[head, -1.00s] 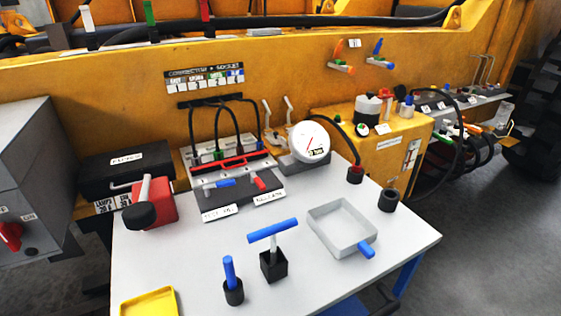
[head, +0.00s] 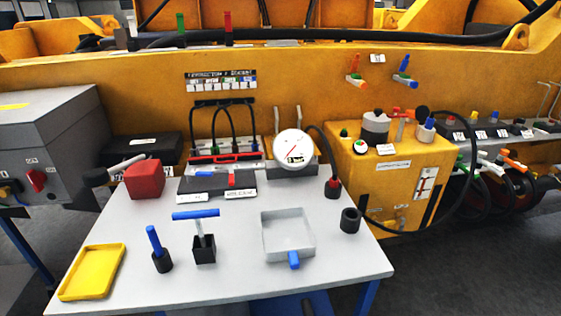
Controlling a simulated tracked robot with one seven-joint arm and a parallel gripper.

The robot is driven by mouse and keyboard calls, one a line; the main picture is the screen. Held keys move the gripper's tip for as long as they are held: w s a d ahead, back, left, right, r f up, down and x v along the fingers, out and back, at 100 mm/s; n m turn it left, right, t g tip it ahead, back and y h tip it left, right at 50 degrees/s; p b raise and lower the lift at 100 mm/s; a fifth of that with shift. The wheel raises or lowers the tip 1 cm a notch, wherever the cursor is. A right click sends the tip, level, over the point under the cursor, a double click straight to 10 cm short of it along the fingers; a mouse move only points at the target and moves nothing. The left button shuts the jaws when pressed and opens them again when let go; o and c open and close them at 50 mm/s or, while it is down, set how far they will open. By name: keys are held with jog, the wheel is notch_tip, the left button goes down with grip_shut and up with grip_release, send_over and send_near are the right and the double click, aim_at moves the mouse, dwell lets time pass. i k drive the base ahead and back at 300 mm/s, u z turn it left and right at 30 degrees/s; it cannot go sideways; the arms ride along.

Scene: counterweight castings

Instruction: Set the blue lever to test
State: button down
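Several blue handles show in the head view, and I cannot tell by label which is the task's lever. A blue-topped T-handle (head: 196,214) stands in a black block on the table. A small blue handle (head: 209,174) lies on the dark panel at the back of the table. A blue peg (head: 153,239) leans in a black cup. My gripper is not in view. The word "test" is not readable anywhere.
The white table (head: 230,290) also holds a yellow tray (head: 92,272), a grey tray (head: 288,213) with a blue handle, a red block (head: 144,180) and a round gauge (head: 294,149). An orange lever (head: 355,65) is left of the blue wall lever. A black hose (head: 466,200) hangs at right.

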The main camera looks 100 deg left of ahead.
aim_at(199, 173)
jog(key=z, duration=0.25)
jog(key=i, duration=0.45)
jog(key=u, duration=2.15)
jog(key=i, duration=0.2)
jog(key=u, duration=1.85)
jog(key=k, duration=0.65)
jog(key=u, duration=0.25)
jog(key=i, duration=0.8)
jog(key=u, duration=0.2)
